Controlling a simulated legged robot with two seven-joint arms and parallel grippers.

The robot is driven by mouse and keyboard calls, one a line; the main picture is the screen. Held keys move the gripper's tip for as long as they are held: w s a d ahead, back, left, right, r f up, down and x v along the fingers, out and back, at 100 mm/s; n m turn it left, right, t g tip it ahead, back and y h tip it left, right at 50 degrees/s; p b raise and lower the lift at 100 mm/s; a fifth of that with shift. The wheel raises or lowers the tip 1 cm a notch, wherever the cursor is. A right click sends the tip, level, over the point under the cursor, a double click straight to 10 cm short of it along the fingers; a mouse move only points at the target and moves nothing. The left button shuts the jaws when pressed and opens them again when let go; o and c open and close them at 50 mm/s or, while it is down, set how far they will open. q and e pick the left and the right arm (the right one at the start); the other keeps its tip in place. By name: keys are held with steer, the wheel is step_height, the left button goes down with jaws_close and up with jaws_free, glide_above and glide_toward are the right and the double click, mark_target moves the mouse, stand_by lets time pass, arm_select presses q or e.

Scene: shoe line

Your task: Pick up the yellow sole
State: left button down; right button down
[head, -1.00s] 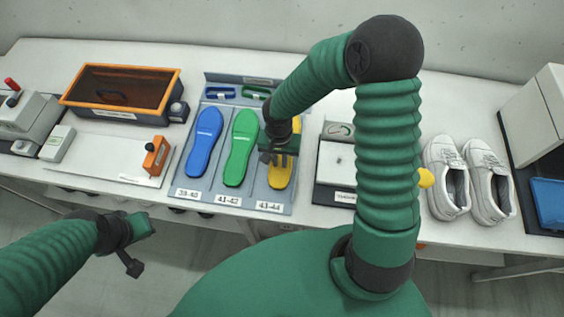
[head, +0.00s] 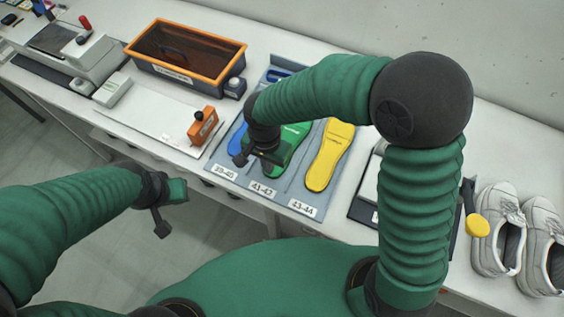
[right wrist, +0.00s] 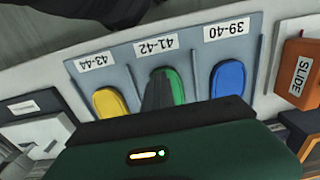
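The yellow sole (head: 330,155) lies in the right slot of the blue-grey tray (head: 303,209), above the 43-44 label. It also shows partly in the right wrist view (right wrist: 110,102). My right gripper (head: 265,158) is over the green sole (head: 290,150), to the left of the yellow sole and apart from it. A dark finger part covers some of the green sole in the right wrist view; whether the fingers are open is unclear. My left gripper (head: 168,208) hangs in front of the table, away from the soles; its opening is unclear.
The blue sole (right wrist: 228,79) lies in the 39-40 slot, mostly hidden by my right arm in the head view. An orange block (head: 203,126) and an orange-rimmed bin (head: 243,60) stand to the left. White shoes (head: 497,225) stand at the right.

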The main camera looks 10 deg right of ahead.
steer(key=shift+s+a+r, duration=0.1)
steer(key=shift+a, duration=0.1)
steer(key=c, duration=2.1)
jaws_free()
steer(key=shift+c, duration=0.2)
steer(key=shift+o, duration=1.2)
steer(key=o, duration=1.5)
steer(key=shift+c, duration=0.2)
